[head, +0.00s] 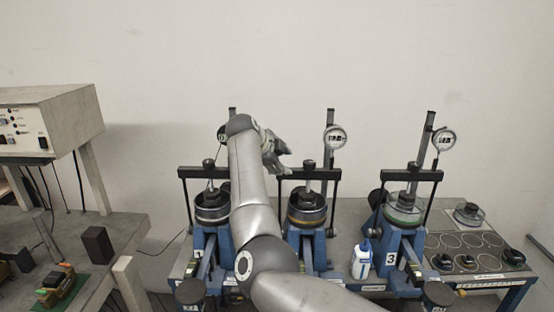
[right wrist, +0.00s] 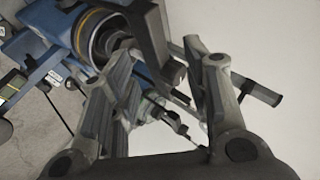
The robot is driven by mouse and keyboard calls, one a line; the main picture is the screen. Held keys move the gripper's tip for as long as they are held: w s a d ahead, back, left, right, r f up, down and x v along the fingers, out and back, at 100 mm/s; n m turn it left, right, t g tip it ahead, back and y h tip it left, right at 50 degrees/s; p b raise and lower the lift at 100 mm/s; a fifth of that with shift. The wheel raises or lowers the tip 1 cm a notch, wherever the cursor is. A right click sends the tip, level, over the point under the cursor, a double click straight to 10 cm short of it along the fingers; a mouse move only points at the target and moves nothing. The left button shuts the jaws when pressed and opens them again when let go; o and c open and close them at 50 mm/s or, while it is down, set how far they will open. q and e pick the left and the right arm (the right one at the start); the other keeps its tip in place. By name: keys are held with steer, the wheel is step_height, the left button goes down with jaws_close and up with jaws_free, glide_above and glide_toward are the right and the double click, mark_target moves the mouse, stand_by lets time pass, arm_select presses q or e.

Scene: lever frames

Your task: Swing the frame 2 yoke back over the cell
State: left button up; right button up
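Frame 2 is the middle blue lever frame, with its dark round cell (head: 307,212) on it. The frame 2 yoke is a black crossbar (head: 318,174) on two side rods; it crosses the picture at the top of the cell, and I cannot tell whether it is fully centred. My right gripper (head: 281,157) is at the left end of this crossbar. In the right wrist view its fingers (right wrist: 165,50) are apart, with a dark bar (right wrist: 147,38) showing between or behind them. Contact cannot be told. My left gripper is in neither view.
Frame 1 (head: 197,250) stands left, partly behind my right arm. Frame 3 (head: 400,245) stands right, with a white bottle (head: 362,260) beside it. Dial gauges (head: 335,137) stand on posts behind. A tray of rings (head: 465,245) is far right, a grey instrument box (head: 50,122) far left.

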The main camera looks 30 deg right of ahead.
steer(key=shift+v, duration=1.15)
steer(key=shift+s+a, duration=0.1)
steer(key=shift+s, duration=0.05)
